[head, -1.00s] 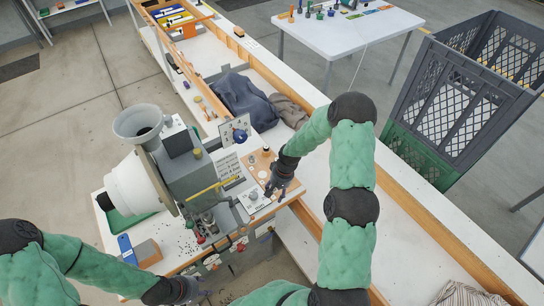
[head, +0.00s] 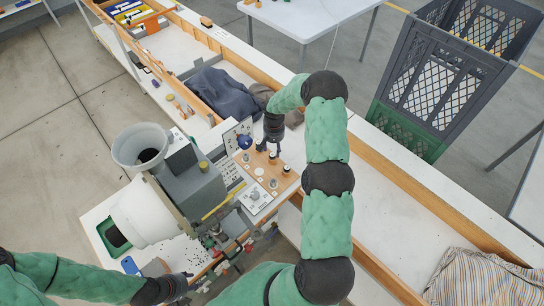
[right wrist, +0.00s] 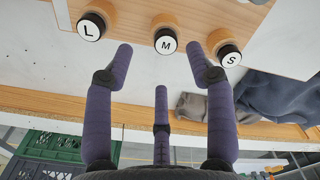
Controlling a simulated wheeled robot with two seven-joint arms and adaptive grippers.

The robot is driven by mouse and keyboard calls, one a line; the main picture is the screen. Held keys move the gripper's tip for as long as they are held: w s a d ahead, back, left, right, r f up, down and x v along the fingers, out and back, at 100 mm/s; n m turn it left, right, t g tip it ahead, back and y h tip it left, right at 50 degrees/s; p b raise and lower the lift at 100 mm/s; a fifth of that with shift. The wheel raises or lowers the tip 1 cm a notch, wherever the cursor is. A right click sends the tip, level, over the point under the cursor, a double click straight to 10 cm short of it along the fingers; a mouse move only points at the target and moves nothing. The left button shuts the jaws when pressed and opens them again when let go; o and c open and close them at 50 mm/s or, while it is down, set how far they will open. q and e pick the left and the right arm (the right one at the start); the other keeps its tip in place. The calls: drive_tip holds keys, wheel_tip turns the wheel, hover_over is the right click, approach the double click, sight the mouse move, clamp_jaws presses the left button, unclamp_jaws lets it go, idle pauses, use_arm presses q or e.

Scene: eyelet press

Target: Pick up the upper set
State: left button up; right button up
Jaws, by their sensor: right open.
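Three black-topped pieces with white caps lettered L (right wrist: 90,29), M (right wrist: 165,43) and S (right wrist: 229,57) stand in a row on a wooden board (right wrist: 130,15). In the head view the board (head: 258,163) lies beside the grey press (head: 190,185). My right gripper (head: 272,148) is over the board's far part. In the right wrist view its purple fingers (right wrist: 163,70) are spread and empty, near the lettered pieces and apart from them. Which piece is the upper set cannot be told. My left gripper (head: 183,284) is low at the press's near side; its fingers are too small to read.
A white plate with a metal piece (head: 255,197) lies in front of the board. Dark cloth (head: 222,92) lies behind on the bench. A tall grey and green crate (head: 445,85) stands at the right. A striped cloth (head: 478,278) lies near right. The bench between is mostly clear.

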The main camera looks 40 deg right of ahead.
sight(272, 155)
drive_tip(key=shift+w+a+f, duration=0.1)
drive_tip(key=shift+f, duration=0.35)
drive_tip(key=shift+w+f+p, duration=0.2)
drive_tip(key=shift+f+p, duration=0.4)
drive_tip(key=shift+f, duration=1.6)
clamp_jaws()
